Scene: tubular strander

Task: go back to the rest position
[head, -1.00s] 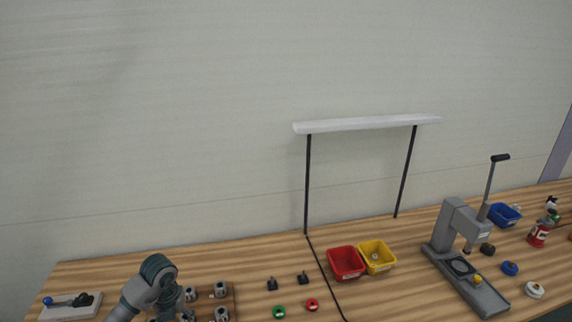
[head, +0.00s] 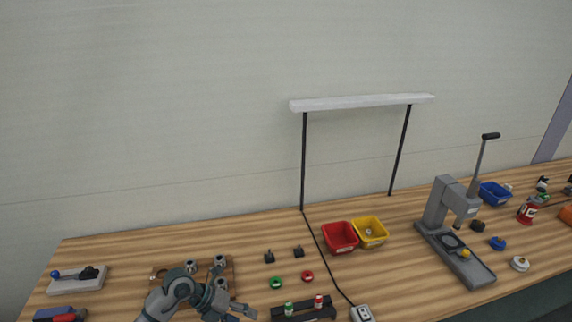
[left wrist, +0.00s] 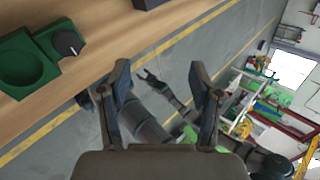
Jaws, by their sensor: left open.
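My left gripper (head: 243,312) is at the bottom of the head view, over the front part of the wooden bench, just right of a brown board (head: 160,271) with several grey metal cylinders. In the left wrist view its two fingers (left wrist: 165,95) are apart with nothing between them. Beyond them are the floor and a dark robotic arm with a small open claw. My right gripper is not identifiable in the head view.
A black holder (head: 303,314) with a green and a red piece lies right of my left gripper. Red (head: 341,238) and yellow (head: 371,233) bins stand mid-bench. A grey lever press (head: 452,235) stands at right. A green fixture (left wrist: 25,62) shows in the wrist view.

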